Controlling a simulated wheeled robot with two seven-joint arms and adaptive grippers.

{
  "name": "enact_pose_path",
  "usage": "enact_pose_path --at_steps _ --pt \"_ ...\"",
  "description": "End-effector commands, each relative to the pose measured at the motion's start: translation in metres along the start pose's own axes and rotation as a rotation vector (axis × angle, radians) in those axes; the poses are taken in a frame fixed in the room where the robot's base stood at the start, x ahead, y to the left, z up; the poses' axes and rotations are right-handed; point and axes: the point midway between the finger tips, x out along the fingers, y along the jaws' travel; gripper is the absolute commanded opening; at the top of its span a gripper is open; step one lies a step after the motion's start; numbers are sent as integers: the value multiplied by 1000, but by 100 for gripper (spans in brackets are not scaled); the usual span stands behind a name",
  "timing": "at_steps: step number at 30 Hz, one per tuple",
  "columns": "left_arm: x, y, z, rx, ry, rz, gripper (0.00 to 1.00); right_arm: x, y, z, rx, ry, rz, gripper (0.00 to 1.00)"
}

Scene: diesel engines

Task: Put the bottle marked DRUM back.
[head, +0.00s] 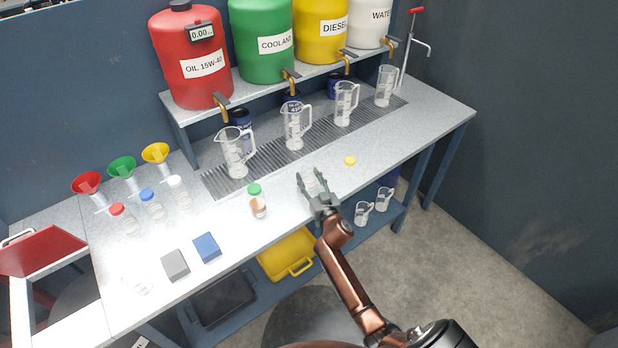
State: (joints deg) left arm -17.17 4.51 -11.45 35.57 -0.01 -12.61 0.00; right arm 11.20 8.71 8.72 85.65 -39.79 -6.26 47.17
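No label reading DRUM can be made out in this view. Small clear sample bottles with a red cap (117,211), a blue cap (150,197) and a white cap (175,184) stand at the left of the bench. A yellow cap (350,160) lies right of my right gripper (312,181). That gripper is low over the bench's front, its fingers apart. Something clear seems to be between them, but I cannot tell whether they grip it. My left gripper is out of view.
Several clear jugs (235,155) stand on the drip grating below the drums (191,62). Three coloured funnels (122,167) stand at the left. Grey (175,265) and blue (207,248) blocks lie near the front edge. The bench's right end is clear.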

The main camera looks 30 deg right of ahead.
Motion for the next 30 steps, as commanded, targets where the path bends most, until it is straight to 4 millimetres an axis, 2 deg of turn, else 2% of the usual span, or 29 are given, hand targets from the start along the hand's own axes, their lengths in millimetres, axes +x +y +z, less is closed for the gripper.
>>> enact_pose_path --at_steps 7,17,23,30 --pt "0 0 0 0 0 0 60 0 0 0 0 -1 0 58" --pt "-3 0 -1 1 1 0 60 0 0 -5 -1 0 0 58" --pt "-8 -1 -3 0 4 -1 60 -31 0 -3 1 -2 0 58" --pt "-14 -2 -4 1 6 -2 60 -82 0 -3 1 -2 1 58"
